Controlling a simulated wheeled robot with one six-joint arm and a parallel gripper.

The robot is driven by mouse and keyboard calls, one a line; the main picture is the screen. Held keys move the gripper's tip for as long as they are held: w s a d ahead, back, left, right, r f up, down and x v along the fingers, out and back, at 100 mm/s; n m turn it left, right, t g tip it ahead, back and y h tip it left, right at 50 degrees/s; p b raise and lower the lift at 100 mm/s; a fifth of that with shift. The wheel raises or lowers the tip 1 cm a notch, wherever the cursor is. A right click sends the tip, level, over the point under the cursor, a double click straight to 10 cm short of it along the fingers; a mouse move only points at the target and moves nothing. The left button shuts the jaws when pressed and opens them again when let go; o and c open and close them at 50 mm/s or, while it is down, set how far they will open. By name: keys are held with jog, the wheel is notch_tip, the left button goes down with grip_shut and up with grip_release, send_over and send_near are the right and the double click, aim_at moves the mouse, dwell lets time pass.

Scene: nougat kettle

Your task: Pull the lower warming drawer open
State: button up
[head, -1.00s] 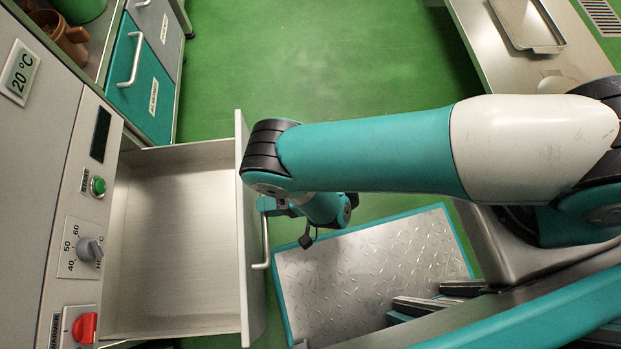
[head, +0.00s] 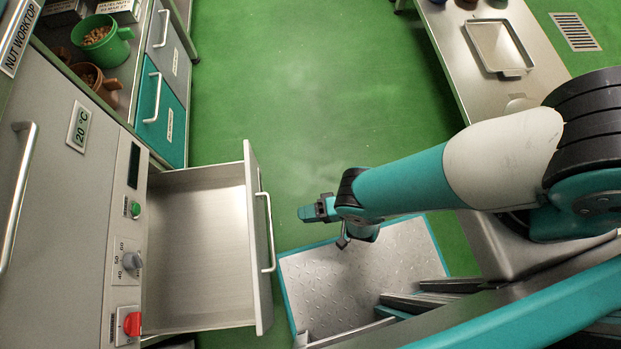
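The warming drawer (head: 201,245) stands pulled well out of the grey cabinet in the head view, and its inside looks empty. Its pale bar handle (head: 266,232) runs along the front panel (head: 257,240). My gripper (head: 308,212) is to the right of the handle, with a clear gap of green floor between them. Nothing shows held in it. The gripper is small and seen from above, so I cannot tell how far its fingers are apart.
The cabinet front carries a green button (head: 135,209), a grey dial (head: 132,261) and a red switch (head: 131,323). A teal drawer (head: 160,115) is shut at upper left. A metal table with a tray (head: 499,47) stands at upper right. Green floor (head: 300,100) between is free.

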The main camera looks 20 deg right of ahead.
jog(key=shift+s+d+r, duration=0.1)
jog(key=shift+d+r, duration=0.1)
jog(key=shift+d, duration=0.2)
dwell(0.5)
